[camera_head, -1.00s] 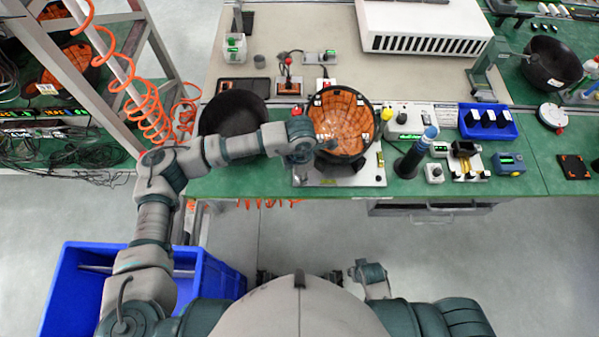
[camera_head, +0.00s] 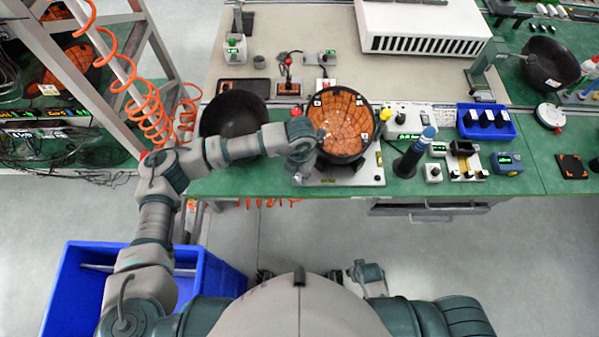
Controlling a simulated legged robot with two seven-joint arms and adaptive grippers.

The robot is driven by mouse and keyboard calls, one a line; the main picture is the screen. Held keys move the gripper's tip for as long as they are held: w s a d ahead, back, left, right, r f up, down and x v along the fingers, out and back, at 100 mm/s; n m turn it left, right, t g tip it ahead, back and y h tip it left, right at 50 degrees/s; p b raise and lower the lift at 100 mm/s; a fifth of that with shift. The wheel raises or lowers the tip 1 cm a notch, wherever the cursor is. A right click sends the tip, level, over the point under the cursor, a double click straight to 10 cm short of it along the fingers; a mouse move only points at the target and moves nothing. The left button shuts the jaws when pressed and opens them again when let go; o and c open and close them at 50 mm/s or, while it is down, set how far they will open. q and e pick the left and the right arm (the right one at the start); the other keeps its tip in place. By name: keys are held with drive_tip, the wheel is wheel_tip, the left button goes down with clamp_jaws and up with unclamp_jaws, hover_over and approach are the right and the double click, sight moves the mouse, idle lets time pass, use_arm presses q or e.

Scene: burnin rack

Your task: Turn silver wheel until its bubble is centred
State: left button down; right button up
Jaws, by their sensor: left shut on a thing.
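My left gripper (camera_head: 318,137) is at the left lower rim of a dark round bowl with an orange segmented face (camera_head: 342,117). It is shut on a small part there, which fits the silver wheel, but the hand hides that part. The bowl stands on a silver plate (camera_head: 362,174) at the front edge of the bench. A yellow-green vial (camera_head: 380,157) shows at the plate's right side, and another (camera_head: 325,180) at its front. The bubbles are too small to make out.
An empty black bowl (camera_head: 233,108) stands left of the plate, behind my left forearm. A dark blue-topped cylinder (camera_head: 411,158), small instruments and a blue tray (camera_head: 487,134) stand to the right. A blue crate (camera_head: 215,275) is on the floor at the lower left.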

use_arm(q)
drive_tip(key=shift+w+r, duration=0.15)
drive_tip(key=shift+w, duration=0.05)
drive_tip(key=c, duration=1.2)
unclamp_jaws()
drive_tip(key=o, duration=0.3)
drive_tip(key=shift+o, duration=0.2)
drive_tip(key=shift+d, duration=0.15)
wheel_tip(320, 180, up, 12)
drive_tip(key=shift+f, duration=0.25)
